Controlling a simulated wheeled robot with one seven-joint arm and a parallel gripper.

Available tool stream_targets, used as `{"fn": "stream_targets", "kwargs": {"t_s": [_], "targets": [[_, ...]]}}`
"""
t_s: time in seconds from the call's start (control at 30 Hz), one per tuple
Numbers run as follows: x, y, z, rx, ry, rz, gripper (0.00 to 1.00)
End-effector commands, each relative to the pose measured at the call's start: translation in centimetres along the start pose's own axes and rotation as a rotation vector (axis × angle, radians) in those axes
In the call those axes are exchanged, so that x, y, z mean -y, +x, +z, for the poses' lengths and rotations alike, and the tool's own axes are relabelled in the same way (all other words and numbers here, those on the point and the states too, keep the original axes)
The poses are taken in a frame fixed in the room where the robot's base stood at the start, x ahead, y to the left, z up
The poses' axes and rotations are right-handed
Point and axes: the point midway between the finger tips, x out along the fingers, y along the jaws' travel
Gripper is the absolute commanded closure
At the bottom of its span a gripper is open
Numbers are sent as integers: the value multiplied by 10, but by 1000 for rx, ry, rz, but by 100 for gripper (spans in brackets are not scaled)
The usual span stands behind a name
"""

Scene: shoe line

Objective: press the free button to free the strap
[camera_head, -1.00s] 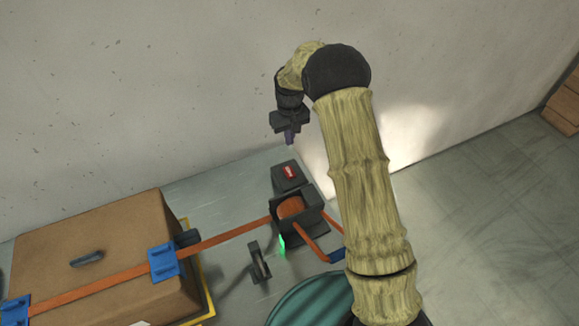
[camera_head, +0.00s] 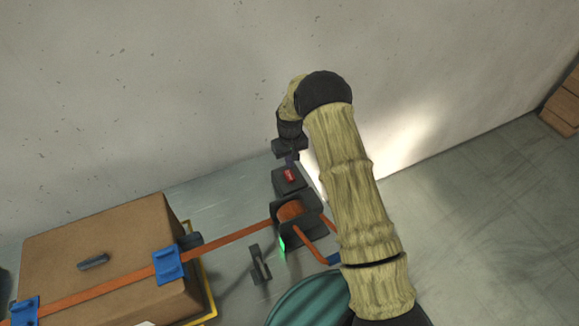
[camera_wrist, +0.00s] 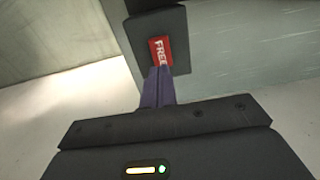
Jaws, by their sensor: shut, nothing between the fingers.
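The free button (camera_head: 290,175) is red and sits on a dark box at the back of the grey table. In the wrist view the button (camera_wrist: 161,51) shows its white lettering "FREE". My gripper (camera_head: 291,158) is shut and empty, fingers pointing down, just behind the button in the head view. In the wrist view my purple fingertips (camera_wrist: 159,72) overlap the button's near edge; I cannot tell whether they touch it. The orange strap (camera_head: 232,236) runs from a dark reel housing (camera_head: 301,229) across a brown cardboard box (camera_head: 120,235).
Blue clips (camera_head: 168,264) sit on the strap at the box's edges. A small dark lever stand (camera_head: 260,266) and a green round thing (camera_head: 305,302) are in front of the reel housing. A pale wall rises close behind the table.

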Motion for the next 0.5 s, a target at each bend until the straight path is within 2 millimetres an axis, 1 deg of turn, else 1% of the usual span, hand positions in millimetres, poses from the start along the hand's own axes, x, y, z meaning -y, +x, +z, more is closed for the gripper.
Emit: {"fn": "stream_targets", "kwargs": {"t_s": [0.1, 0.3, 0.5], "targets": [[0, 16, 1, 3, 0, 0, 100], [0, 40, 0, 1, 0, 0, 100], [0, 50, 0, -1, -1, 0, 100]]}}
